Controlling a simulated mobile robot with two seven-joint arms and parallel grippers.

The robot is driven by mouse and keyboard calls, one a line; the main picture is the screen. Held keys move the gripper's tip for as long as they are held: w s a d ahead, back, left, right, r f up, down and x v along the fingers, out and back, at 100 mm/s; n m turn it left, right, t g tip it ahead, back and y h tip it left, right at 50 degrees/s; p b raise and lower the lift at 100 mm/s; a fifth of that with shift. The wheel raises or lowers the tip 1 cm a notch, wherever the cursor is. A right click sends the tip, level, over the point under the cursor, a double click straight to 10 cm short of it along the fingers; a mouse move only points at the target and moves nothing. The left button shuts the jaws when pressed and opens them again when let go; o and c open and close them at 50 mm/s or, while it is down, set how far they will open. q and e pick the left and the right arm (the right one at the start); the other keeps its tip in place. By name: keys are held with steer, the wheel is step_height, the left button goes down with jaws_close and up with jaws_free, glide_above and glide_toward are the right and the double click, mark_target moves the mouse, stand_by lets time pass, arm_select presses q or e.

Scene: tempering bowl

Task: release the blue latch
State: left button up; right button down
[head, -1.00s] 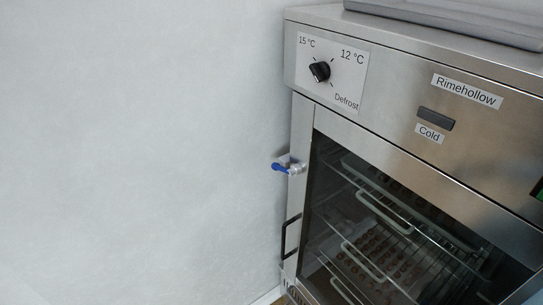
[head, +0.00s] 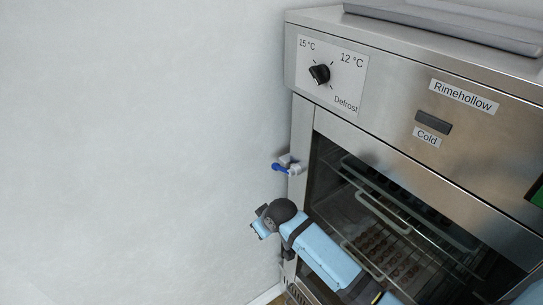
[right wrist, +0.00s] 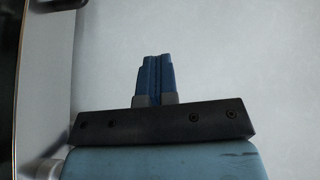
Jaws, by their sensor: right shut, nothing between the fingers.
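The blue latch (head: 280,168) is a small lever on a pale mount at the upper left edge of the glass cabinet door. Its blue handle points left, toward the wall. My right gripper (head: 260,226) is in front of the door's left edge, below the latch and apart from it. In the right wrist view its two blue fingers (right wrist: 155,78) are together with nothing between them. The latch does not show in that view. My left gripper is not in view.
The steel cabinet (head: 385,95) has a black knob (head: 319,73) above the door. Behind the glass are racks with trays of dark pieces (head: 385,250). A grey tray (head: 450,22) lies on top. The plain wall (head: 130,140) leaves free room at left.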

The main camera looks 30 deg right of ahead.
mark_target(285, 169)
arm_select(q)
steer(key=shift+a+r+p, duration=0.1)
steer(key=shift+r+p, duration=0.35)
steer(key=shift+p, duration=0.05)
arm_select(e)
steer(key=w+d+r+g, duration=0.1)
steer(key=w+r, duration=0.3)
steer(key=r, duration=0.4)
steer(key=w+d+r+m+g+h, duration=0.1)
steer(key=w+d+r, duration=0.2)
steer(key=r, duration=0.6)
steer(key=w+d+r+g+h, duration=0.1)
steer(key=w+d+r+g, duration=0.1)
steer(key=w+r, duration=0.3)
step_height(285, 169, up, 4)
steer(key=shift+f+m, duration=0.15)
steer(key=shift+m, duration=0.15)
steer(key=shift+w+d+f, duration=0.1)
steer(key=shift+d, duration=0.05)
